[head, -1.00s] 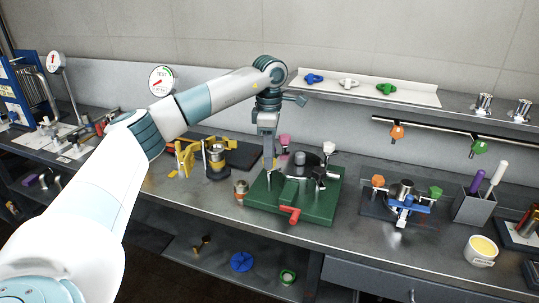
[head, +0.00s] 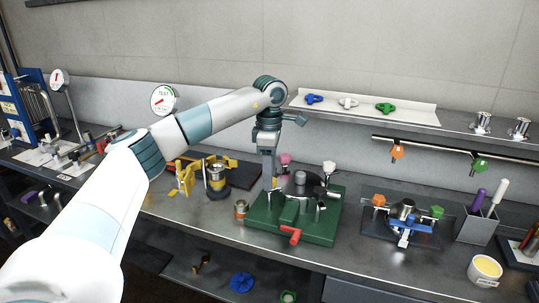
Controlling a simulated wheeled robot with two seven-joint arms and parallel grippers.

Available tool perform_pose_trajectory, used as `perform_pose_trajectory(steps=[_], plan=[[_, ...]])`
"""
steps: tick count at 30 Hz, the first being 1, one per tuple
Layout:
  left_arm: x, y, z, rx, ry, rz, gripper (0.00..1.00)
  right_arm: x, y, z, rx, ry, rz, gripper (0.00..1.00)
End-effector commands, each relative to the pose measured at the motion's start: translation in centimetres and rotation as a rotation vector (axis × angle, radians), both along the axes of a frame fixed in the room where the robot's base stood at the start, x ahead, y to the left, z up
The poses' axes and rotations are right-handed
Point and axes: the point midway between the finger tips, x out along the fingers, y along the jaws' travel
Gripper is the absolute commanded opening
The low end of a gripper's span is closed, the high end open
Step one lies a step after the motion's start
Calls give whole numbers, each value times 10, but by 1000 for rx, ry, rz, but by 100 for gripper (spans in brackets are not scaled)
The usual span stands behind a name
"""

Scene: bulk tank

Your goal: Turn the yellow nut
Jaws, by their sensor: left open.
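The green fixture (head: 325,232) stands on the bench right of centre, with a dark round lid, a pink knob (head: 285,159), a white knob (head: 329,167) and a red handle (head: 291,235). A small yellow spot (head: 275,183), which may be the yellow nut, shows at the fixture's left rear. My left gripper (head: 268,184) points down at this spot, with its fingers open beside or around it. I cannot tell whether they touch it; the fingers hide most of it. My right gripper is not in view.
A yellow clamp (head: 186,179) and a metal cylinder (head: 216,178) stand left of the fixture, with a small can (head: 241,209) nearer. A blue clamp fixture (head: 407,222) stands right. A shelf (head: 420,113) with coloured knobs and a rail run behind.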

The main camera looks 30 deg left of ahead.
Motion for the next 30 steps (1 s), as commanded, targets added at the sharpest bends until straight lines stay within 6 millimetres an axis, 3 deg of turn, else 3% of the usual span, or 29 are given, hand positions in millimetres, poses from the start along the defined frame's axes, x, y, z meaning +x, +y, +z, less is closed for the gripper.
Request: perform_pose_trajectory(steps=[8, 24, 30], plan=[[1, 0, 23, -1, -3, 1, 48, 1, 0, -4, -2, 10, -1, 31], [0, 0, 126, 0, -4, 2, 48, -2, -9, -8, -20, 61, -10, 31], [0, 1, 154, 0, -4, 2, 48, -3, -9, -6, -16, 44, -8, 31]])
